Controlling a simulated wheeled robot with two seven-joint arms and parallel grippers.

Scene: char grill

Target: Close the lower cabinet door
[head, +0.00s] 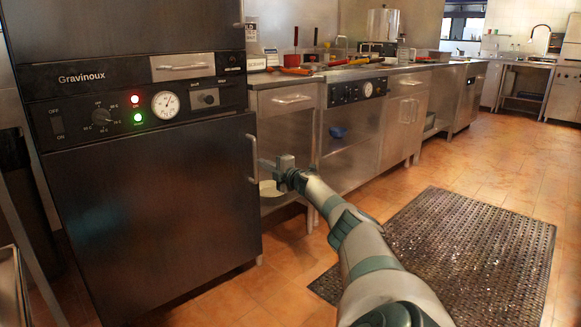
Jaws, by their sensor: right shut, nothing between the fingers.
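The lower cabinet door (150,215) is a large dark panel under the control panel of the Gravinoux unit, with an upright metal handle (252,158) near its right edge. It looks flush or nearly flush with the unit; I cannot tell whether a small gap is left. My right gripper (264,172) is just right of the handle and the door's right edge, its fingers pointing left. It is shut and empty. I cannot tell whether it touches the door or handle. My left gripper is not in view.
The control panel (140,104) has knobs, a dial and lit lamps. A steel counter (290,130) with drawers, an open shelf and tools on top runs back to the right. A black perforated mat (460,245) lies on the tiled floor, which is otherwise clear.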

